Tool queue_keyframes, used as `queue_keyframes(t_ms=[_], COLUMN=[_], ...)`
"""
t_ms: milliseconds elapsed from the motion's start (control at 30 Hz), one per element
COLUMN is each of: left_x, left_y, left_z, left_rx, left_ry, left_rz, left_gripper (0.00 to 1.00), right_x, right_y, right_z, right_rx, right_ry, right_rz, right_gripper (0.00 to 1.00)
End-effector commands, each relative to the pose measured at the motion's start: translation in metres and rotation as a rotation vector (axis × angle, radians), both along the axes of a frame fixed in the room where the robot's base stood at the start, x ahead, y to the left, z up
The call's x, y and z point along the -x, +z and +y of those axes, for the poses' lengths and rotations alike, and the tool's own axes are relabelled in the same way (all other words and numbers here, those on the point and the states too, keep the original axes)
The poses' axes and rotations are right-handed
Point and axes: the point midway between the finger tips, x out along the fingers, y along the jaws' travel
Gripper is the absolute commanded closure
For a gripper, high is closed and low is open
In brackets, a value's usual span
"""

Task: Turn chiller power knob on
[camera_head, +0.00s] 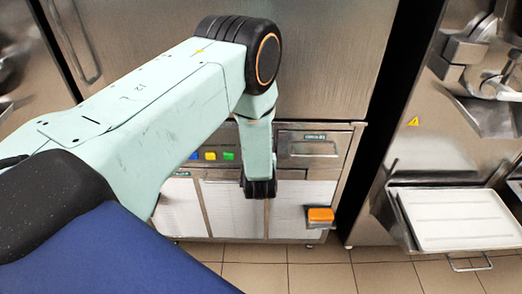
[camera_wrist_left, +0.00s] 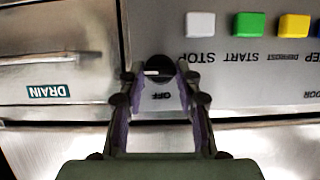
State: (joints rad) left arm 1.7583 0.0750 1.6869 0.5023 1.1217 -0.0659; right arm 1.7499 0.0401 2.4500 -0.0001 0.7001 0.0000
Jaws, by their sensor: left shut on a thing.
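In the left wrist view, which shows the panel upside down, the black round chiller power knob (camera_wrist_left: 158,66) sits on the metal control panel. A short white mark shows on its face. The word OFF is printed on the panel just below it in the picture. My left gripper (camera_wrist_left: 159,78) is shut on the knob, with one finger on each side of it. In the head view my left arm hides the knob and the fingertips. My right gripper is in neither view.
White, green and yellow buttons (camera_wrist_left: 293,25) lie right of the knob in the wrist view. A DRAIN-labelled metal front (camera_wrist_left: 60,70) lies left. In the head view, an orange block (camera_head: 320,214) sticks out low, and a white tray (camera_head: 410,218) stands at right.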

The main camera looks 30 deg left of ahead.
Motion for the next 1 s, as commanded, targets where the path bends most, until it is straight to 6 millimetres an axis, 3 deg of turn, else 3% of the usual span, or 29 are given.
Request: queue_keyframes(t_ms=[300, 333, 600, 1000], left_x=[-0.0014, -0.0015, -0.0007, 0.0045], left_y=[0.0017, 0.0017, 0.0009, 0.0029], left_z=[0.0003, 0.0004, 0.0003, -0.0035], left_rx=[-0.003, -0.003, -0.002, 0.0], left_ry=[0.0, 0.0, 0.0, -0.001], left_rz=[-0.004, -0.004, -0.001, 0.0], left_gripper=[0.98, 0.66, 0.43, 0.43], right_x=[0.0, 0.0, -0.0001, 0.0], right_y=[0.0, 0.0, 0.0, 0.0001], right_z=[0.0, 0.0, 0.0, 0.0], right_rx=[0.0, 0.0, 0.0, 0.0], right_ry=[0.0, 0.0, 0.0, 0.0], right_rz=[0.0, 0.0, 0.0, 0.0], right_gripper=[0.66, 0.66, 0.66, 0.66])
